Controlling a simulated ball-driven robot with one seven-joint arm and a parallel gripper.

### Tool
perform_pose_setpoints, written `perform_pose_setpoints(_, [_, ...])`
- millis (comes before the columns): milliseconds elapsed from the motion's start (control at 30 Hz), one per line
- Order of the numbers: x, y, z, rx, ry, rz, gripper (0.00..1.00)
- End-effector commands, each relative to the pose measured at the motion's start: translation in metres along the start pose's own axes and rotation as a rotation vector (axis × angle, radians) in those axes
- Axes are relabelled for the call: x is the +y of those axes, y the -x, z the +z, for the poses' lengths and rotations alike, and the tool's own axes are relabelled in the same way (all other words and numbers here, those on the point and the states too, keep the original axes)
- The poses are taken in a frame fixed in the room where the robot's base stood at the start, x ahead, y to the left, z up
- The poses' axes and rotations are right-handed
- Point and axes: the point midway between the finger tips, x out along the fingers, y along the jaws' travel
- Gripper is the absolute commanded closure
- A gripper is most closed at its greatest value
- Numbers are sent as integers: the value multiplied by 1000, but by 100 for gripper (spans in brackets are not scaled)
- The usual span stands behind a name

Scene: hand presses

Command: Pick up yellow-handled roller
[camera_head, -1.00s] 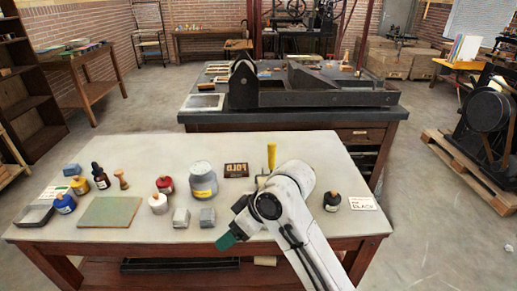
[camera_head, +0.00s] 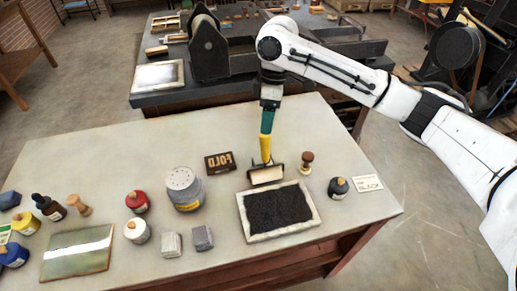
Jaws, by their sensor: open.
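The yellow-handled roller (camera_head: 265,150) stands on the pale table just behind a black ink tray. Its yellow handle points up, and its pale roller in a dark frame is at the bottom. My gripper (camera_head: 267,130) comes straight down from above, with its green fingers at the top of the yellow handle. The jaws are open. The fingers overlap the handle's upper end in this view, and I cannot tell whether they touch it.
The black ink tray (camera_head: 277,209) lies in front of the roller. A grey tin (camera_head: 184,188) and a black bottle (camera_head: 338,187) stand nearby.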

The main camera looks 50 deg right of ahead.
Motion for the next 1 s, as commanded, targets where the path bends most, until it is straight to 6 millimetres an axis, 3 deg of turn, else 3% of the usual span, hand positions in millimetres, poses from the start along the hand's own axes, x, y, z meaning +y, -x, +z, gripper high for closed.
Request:
perform_pose_setpoints(200, [-1,-33,-1,1,1,-2,36])
perform_pose_setpoints(467, [0,-52,-1,0,1,0,36])
perform_pose_setpoints(700, [2,-86,-1,1,1,0,36])
perform_pose_setpoints(1000, [2,-96,-1,2,2,1,36])
